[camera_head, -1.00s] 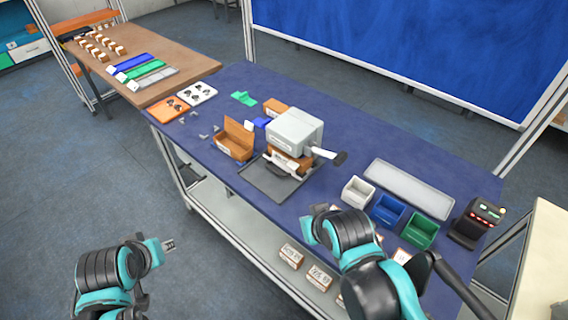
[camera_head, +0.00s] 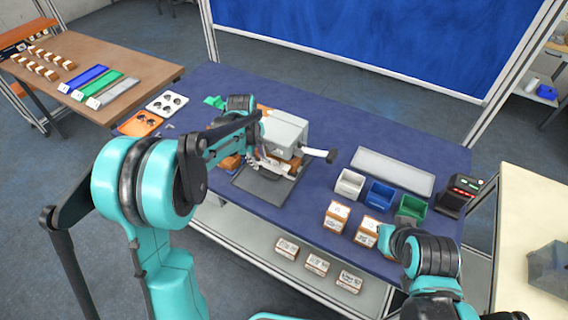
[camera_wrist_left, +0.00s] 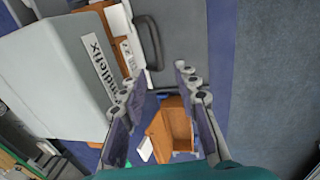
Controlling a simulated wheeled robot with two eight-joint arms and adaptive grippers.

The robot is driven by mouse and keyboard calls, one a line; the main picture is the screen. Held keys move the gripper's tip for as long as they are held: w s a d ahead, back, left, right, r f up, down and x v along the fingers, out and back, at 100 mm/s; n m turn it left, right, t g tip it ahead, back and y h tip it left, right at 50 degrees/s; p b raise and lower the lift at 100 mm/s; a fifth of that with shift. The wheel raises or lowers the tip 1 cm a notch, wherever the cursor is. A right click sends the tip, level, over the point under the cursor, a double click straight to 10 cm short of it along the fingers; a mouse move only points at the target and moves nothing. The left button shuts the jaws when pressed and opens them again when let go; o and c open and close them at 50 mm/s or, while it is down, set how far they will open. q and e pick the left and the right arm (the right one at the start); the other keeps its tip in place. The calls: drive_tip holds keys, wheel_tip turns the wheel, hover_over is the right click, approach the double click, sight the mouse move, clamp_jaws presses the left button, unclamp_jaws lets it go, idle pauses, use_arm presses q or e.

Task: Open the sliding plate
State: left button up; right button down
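The grey box-shaped machine (camera_head: 288,130) stands on the blue table with a lever pointing right. It fills the left of the left wrist view (camera_wrist_left: 45,75). A dark flat plate (camera_head: 262,187) lies at its front, and a dark loop handle (camera_wrist_left: 150,42) shows beside the machine in the wrist view. I cannot tell whether the plate has slid. My left gripper (camera_wrist_left: 156,72) is open and empty, its fingertips just short of the handle and not closed on it. My right arm's end (camera_head: 385,240) is at the table's front right; its fingers are hidden.
An open orange-brown box (camera_wrist_left: 172,128) lies below the left fingers. White (camera_head: 349,184), blue (camera_head: 380,194) and green (camera_head: 411,208) bins stand to the right, with small labelled boxes (camera_head: 337,216) before them. A scanner-like device (camera_head: 458,194) stands at the right edge.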

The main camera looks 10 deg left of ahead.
sight(264, 172)
use_arm(q)
drive_tip(key=f, duration=0.2)
drive_tip(key=w+f+b, duration=0.1)
drive_tip(key=f, duration=0.2)
drive_tip(key=f+b, duration=0.1)
drive_tip(key=f, duration=0.2)
drive_tip(key=shift+w+d, duration=0.35)
drive_tip(key=shift+d, duration=0.05)
clamp_jaws()
